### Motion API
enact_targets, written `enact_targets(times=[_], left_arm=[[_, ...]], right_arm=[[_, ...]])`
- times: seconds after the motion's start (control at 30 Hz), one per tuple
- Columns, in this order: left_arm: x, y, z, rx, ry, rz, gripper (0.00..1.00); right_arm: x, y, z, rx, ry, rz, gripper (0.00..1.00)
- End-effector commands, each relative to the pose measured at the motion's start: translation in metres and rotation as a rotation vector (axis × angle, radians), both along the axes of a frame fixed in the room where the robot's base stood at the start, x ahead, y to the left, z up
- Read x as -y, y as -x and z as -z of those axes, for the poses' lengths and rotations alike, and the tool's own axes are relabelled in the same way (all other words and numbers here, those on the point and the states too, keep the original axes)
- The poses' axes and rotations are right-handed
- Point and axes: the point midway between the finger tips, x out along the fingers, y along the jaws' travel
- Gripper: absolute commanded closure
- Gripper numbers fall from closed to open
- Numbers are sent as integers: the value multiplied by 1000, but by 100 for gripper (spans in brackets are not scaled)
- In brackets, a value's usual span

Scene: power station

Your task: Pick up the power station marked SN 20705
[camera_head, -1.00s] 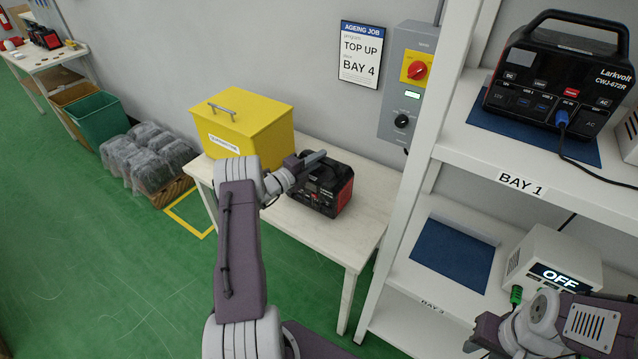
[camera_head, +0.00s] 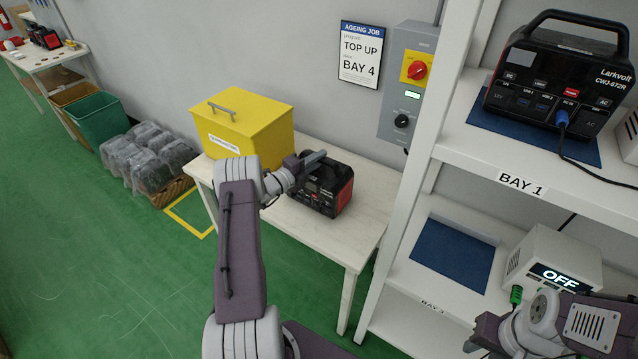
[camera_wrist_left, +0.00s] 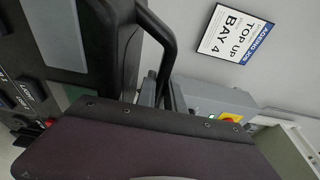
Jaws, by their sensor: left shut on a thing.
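A black power station with red sides (camera_head: 328,187) stands upright on the white table, its front facing me; its serial marking is too small to read. It also shows in the left wrist view (camera_wrist_left: 55,60), close up, with its black handle (camera_wrist_left: 158,30). My left gripper (camera_head: 314,160) is at the top of this power station, shut on its handle. The fingertips are mostly hidden. The right arm shows at the lower right in front of the shelf; its fingers are not clearly visible.
A yellow lidded box (camera_head: 242,122) stands on the white table (camera_head: 358,240) left of the power station. The shelf rack (camera_head: 455,145) stands to the right, holding another Larkvolt station (camera_head: 560,75) on a blue mat, an empty blue mat (camera_head: 452,255) and a white unit reading OFF (camera_head: 535,255).

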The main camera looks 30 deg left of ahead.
Motion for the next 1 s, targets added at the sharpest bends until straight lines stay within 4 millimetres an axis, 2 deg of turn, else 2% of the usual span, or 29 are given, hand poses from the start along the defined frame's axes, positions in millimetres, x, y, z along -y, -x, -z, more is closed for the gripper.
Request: enact_targets(times=[0.43,0.87,1.0], left_arm=[[-1,-1,-10,12,-1,1,100],[-1,-1,-47,15,-4,0,100],[11,-5,-53,14,-2,4,100]], right_arm=[[0,0,-1,0,0,0,64],[0,0,-2,0,0,0,64],[0,0,-2,0,0,0,64]])
